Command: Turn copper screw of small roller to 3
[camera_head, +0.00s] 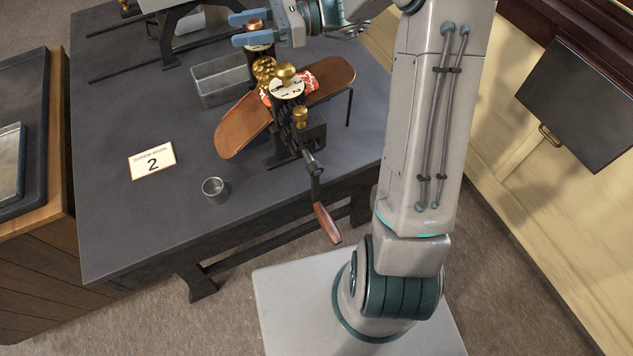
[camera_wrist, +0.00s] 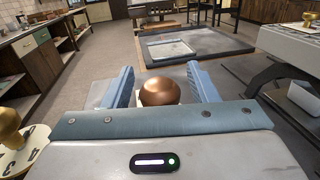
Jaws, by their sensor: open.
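The copper screw (camera_head: 254,24) has a rounded copper knob. It also shows in the wrist view (camera_wrist: 160,92), centred between my fingers, with a small pale strip of its dial below it. My gripper (camera_head: 253,28) is open, with one blue finger on each side of the knob. A gap shows between the knob and each finger in the wrist view. The copper screw's dial is mostly hidden by my gripper, and I cannot read its number.
A metal bin (camera_head: 220,82), a small metal cup (camera_head: 214,187) and a card reading 2 (camera_head: 152,161) are on the dark table (camera_head: 110,225).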

